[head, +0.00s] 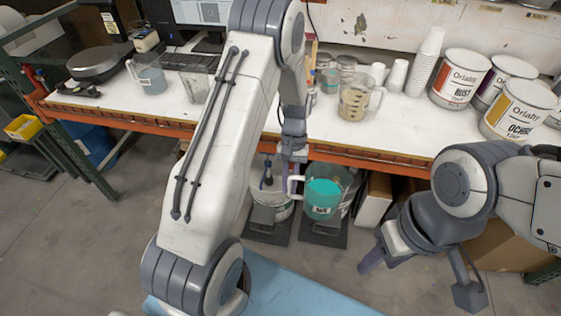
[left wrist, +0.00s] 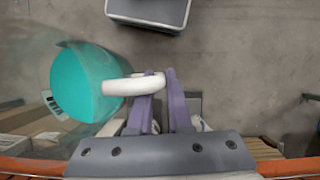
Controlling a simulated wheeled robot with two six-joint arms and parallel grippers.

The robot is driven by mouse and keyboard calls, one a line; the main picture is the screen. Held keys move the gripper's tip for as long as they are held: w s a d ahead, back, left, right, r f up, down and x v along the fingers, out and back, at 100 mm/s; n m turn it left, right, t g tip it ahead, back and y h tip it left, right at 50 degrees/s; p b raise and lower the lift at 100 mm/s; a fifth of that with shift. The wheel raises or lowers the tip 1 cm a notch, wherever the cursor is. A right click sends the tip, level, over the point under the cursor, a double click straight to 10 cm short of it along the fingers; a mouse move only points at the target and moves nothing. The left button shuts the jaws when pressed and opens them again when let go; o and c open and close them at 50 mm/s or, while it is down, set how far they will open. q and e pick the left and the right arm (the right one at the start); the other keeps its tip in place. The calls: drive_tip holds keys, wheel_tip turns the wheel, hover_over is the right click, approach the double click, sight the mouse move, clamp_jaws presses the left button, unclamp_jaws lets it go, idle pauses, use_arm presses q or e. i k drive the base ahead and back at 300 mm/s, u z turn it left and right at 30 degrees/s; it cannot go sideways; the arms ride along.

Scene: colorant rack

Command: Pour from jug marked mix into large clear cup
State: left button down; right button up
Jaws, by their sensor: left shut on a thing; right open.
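The jug (head: 323,200) is clear with teal liquid, a white handle and a small label too small to read surely. My left gripper (head: 294,172) is shut on its white handle and holds it in front of the bench, below the worktop's edge. In the left wrist view the jug (left wrist: 85,85) is left of the gripper (left wrist: 160,82), whose purple fingers pinch the handle. A clear, empty-looking cup (head: 193,87) stands on the bench, left of my left arm. My right gripper (head: 420,280) is open and empty at the lower right.
The white worktop (head: 240,118) has an orange front edge. A clear jug (head: 150,78) stands left of the cup, and a jug with beige contents (head: 354,103) stands right of my arm. Paint tubs (head: 460,77) fill the right. Buckets (head: 268,200) stand below the bench.

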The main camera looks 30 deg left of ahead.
sight(195, 79)
drive_tip(key=z, duration=3.05)
drive_tip(key=k, duration=2.05)
drive_tip(key=u, duration=2.1)
